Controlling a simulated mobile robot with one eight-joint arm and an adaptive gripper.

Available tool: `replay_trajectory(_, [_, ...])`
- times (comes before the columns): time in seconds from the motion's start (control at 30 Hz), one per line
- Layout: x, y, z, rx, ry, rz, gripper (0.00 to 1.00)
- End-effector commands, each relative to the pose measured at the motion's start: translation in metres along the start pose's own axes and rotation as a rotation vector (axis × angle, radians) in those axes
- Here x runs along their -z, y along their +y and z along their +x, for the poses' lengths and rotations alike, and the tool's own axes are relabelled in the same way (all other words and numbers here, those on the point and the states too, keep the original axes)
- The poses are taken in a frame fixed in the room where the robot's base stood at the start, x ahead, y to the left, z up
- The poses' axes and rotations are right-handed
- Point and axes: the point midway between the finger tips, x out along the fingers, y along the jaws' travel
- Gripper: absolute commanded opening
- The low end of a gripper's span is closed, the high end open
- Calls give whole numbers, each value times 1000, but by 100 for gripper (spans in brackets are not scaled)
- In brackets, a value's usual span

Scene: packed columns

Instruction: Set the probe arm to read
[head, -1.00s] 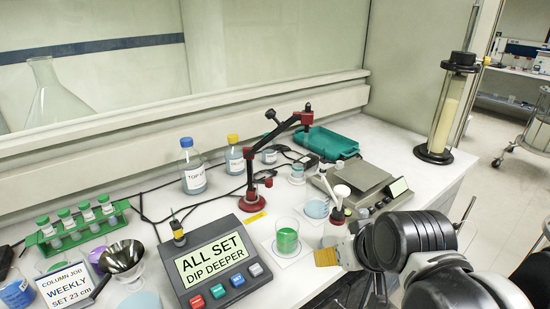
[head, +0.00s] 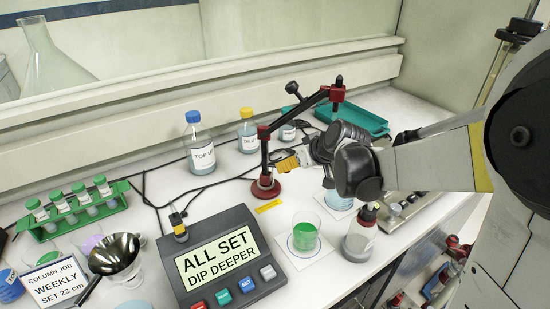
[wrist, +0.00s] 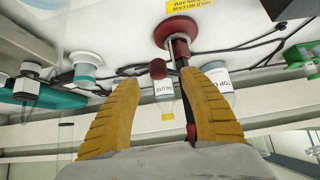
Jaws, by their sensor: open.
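The probe arm (head: 264,152) is a black jointed arm with red joints on a round red base (head: 266,189). It stands behind the meter and reaches up to the right. My gripper (head: 284,160) is open, just right of its post. In the wrist view my open yellow fingers (wrist: 165,88) point towards the post, and the red base (wrist: 178,32) shows beyond them; contact cannot be told. The meter (head: 225,260) reads "ALL SET DIP DEEPER". A beaker of green liquid (head: 305,236) stands on a white square right of the meter. The probe's tip is not clear.
Blue-capped (head: 200,145) and yellow-capped bottles (head: 247,132) stand behind the arm. A green tube rack (head: 75,208), a funnel (head: 116,256) and a sign (head: 56,284) reading "SET 23 cm" are at left. A green tray (head: 365,120) is behind my gripper. Black cables cross the bench.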

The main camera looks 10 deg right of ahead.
Motion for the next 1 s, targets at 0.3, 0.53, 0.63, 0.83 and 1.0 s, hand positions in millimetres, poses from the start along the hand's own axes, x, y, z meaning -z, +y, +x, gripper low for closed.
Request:
replay_trajectory(0.3, [-1, 0, 46, 0, 0, -1, 52])
replay_trajectory(0.53, [0, 0, 49, -1, 0, 0, 52])
replay_trajectory(0.63, [0, 0, 49, -1, 0, 0, 52])
replay_trajectory(0.83, [0, 0, 48, 0, 0, 0, 0])
replay_trajectory(1.0, [0, 0, 49, 0, 0, 0, 0])
